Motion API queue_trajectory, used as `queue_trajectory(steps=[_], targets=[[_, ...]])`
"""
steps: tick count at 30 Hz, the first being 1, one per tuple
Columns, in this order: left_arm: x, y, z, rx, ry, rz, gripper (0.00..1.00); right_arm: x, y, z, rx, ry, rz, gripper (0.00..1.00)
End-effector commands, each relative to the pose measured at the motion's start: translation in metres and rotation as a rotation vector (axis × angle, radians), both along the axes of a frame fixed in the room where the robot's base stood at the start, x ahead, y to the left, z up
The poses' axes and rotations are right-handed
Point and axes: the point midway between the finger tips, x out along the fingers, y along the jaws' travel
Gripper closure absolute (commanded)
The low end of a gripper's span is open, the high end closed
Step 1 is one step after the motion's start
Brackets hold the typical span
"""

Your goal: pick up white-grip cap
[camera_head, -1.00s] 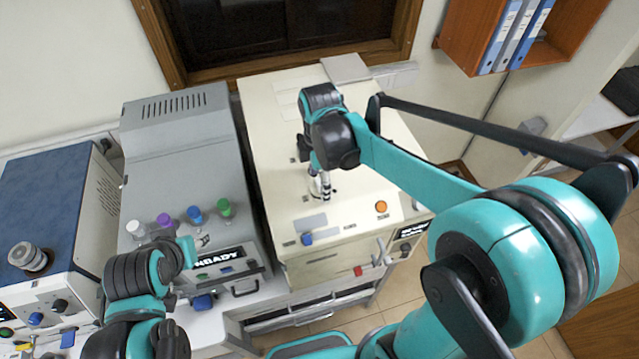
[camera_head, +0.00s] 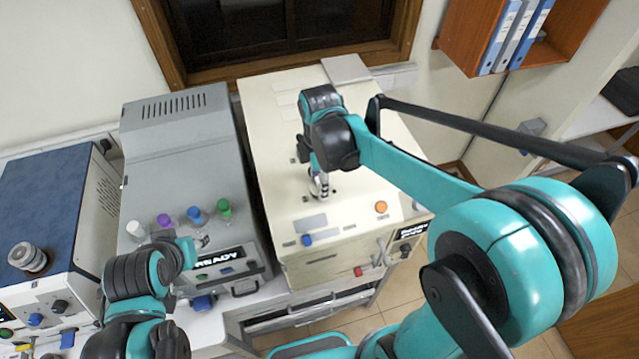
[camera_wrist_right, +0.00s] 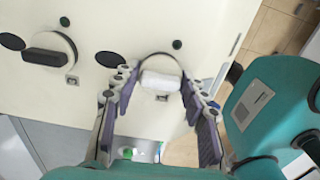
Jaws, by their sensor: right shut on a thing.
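The white-grip cap (camera_wrist_right: 160,80) is a round disc with a white bar handle, on the top of the cream machine (camera_wrist_right: 215,35) in the right wrist view. My right gripper (camera_wrist_right: 158,83) reaches over it, with one finger on each side of the white grip, shut on it. In the head view my right gripper (camera_head: 319,186) points down at the machine's top and hides most of the cap. My left gripper (camera_head: 200,241) is at the lower left near the grey machine's front; its fingers are too small and hidden to judge.
The grey machine (camera_head: 180,150) stands left of the cream one, with white, purple, blue and green capped bottles (camera_head: 195,214) near its front. A blue-topped machine (camera_head: 50,190) is farther left. A black-handled cap (camera_wrist_right: 48,57) shows in the wrist view.

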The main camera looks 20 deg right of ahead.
Motion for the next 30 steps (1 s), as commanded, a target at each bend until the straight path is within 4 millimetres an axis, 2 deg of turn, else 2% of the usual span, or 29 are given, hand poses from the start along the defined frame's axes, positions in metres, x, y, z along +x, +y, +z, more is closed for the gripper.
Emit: queue_trajectory(steps=[5, 8, 18, 26, 30], targets=[[0.0, 0.0, -0.005, 0.0, 0.0, 0.0, 0.6, -0.001, 0.0, 0.019, 0.0, 0.0, 0.0, 0.72], [0.0, 0.0, -0.008, 0.0, 0.0, 0.0, 0.6, -0.002, -0.001, 0.038, 0.0, 0.0, 0.0, 0.72], [0.0, 0.0, -0.019, 0.0, 0.0, 0.0, 0.6, -0.062, -0.054, 0.082, 0.0, 0.0, -0.005, 0.72], [0.0, 0.0, -0.027, 0.0, 0.0, 0.0, 0.6, -0.085, -0.08, 0.1, 0.0, 0.0, -0.005, 0.72], [0.0, 0.0, -0.047, 0.0, 0.0, 0.0, 0.6, -0.091, -0.114, 0.1, 0.0, 0.001, -0.01, 0.72]])
